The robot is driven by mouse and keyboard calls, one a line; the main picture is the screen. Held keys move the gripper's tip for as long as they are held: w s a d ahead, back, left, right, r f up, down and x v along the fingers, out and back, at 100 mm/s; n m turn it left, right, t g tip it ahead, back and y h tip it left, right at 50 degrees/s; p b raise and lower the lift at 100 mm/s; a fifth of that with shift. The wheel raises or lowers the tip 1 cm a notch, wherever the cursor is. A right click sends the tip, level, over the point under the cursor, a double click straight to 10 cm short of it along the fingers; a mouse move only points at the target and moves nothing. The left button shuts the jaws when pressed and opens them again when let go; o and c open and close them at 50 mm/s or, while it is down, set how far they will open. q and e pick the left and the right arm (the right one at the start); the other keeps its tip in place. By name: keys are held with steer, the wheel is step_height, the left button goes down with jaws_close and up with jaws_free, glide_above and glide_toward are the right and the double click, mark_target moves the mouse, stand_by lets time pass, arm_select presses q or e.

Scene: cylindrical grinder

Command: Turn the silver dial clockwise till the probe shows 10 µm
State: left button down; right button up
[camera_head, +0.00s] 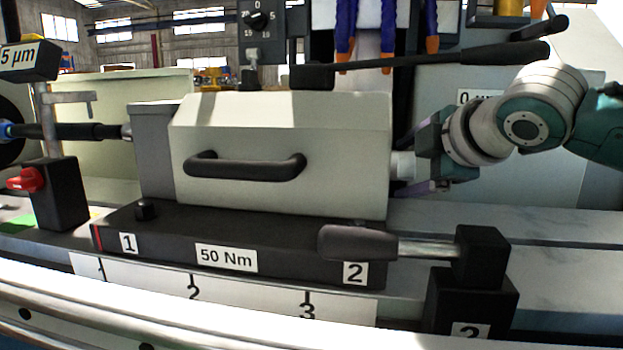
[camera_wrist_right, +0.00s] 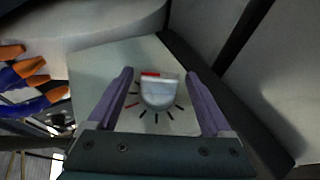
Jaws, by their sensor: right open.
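The silver dial (camera_wrist_right: 158,94) shows in the right wrist view on a pale plate, with black tick marks around its lower side and red marks at its top and left. In the head view the dial (camera_head: 403,165) sticks out from the right end of the pale housing. My right gripper (camera_head: 421,166) is at this end. Its purple fingers (camera_wrist_right: 160,82) are open, one on each side of the dial, with gaps visible in the wrist view. The probe's black readout (camera_head: 28,60) at the upper left shows "5 µm", cut by the picture edge. My left gripper is out of view.
The pale housing (camera_head: 283,135) with a black handle stands on a black base marked "50 Nm". A lever (camera_head: 358,243) lies in front at the right. A long black lever (camera_head: 450,58) passes above. A "0 µ…" label (camera_head: 478,97) is partly hidden behind my arm.

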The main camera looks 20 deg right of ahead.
steer(key=shift+w, duration=0.1)
steer(key=shift+c, duration=0.3)
jaws_close()
steer(key=shift+r+p, duration=0.15)
steer(key=shift+p, duration=0.3)
steer(key=g+p, duration=0.1)
steer(key=p, duration=0.3)
steer(key=m+g+y+p, duration=0.1)
steer(key=p, duration=0.3)
steer(key=shift+w+r+g+p, duration=0.1)
steer(key=shift+r+g+p, duration=0.2)
steer(key=shift+r+g, duration=0.1)
steer(key=shift+f+g+y+p, duration=0.25)
steer(key=shift+g+y+p, duration=0.1)
steer(key=shift+g, duration=0.15)
steer(key=shift+f+g+y, duration=0.15)
steer(key=shift+g+y, duration=0.1)
steer(key=shift+g, duration=0.25)
steer(key=shift+m, duration=0.3)
